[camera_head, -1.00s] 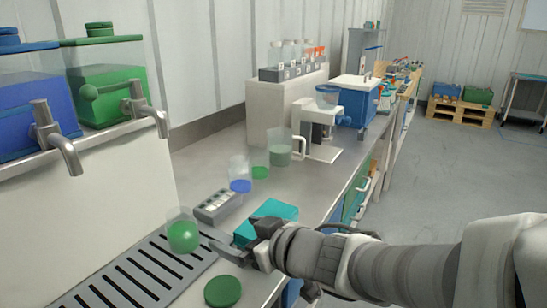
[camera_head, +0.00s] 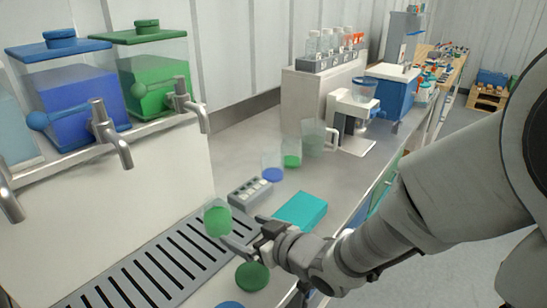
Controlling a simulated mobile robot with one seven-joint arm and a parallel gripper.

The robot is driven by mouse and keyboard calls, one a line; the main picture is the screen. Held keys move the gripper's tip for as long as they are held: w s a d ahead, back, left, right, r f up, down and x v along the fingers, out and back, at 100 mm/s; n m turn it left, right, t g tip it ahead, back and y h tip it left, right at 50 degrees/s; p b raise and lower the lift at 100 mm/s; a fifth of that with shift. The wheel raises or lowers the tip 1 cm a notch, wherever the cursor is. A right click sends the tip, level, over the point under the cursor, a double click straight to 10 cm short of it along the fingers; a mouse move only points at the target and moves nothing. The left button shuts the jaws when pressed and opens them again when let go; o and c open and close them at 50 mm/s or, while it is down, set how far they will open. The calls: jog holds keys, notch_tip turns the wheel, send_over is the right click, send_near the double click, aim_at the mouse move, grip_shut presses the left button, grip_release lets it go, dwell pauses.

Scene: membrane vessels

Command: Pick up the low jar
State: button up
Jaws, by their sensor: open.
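A clear jar with green contents (camera_head: 218,221) stands at the right edge of the slotted drip tray (camera_head: 140,268); I take it for the low jar. My gripper (camera_head: 240,231) is open, low and just right of this jar, its fingers pointing towards it. The near finger reaches close to the jar's base; I cannot tell whether it touches. Farther back on the bench stand a clear jar with blue contents (camera_head: 272,170) and one with green contents (camera_head: 291,157).
A grey rack (camera_head: 250,191) and a teal box (camera_head: 301,211) lie right behind my gripper. A green disc (camera_head: 252,276) and a blue disc (camera_head: 229,304) lie in front. Metal taps (camera_head: 112,135) jut out above the tray. A beaker (camera_head: 313,138) stands farther back.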

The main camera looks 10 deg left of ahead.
aim_at(226, 222)
jog(key=shift+w+a, duration=0.1)
jog(key=shift+a, duration=0.05)
jog(key=b+x, duration=0.1)
jog(key=x, duration=0.5)
jog(key=shift+w+a+f+b, duration=0.1)
jog(key=shift+a+f+b, duration=0.05)
jog(key=shift+f+b, duration=0.2)
jog(key=shift+a+r+b+x, duration=0.1)
jog(key=shift+r+b+x, duration=0.05)
jog(key=shift+x, duration=0.85)
jog(key=shift+a+r+b+x, duration=0.1)
jog(key=shift+r+b+x, duration=0.1)
jog(key=shift+x, duration=0.75)
jog(key=shift+r+b+x, duration=0.1)
jog(key=shift+b+x, duration=0.05)
jog(key=shift+x, duration=0.85)
jog(key=shift+c, duration=0.3)
jog(key=shift+r, duration=0.1)
jog(key=c, duration=1.4)
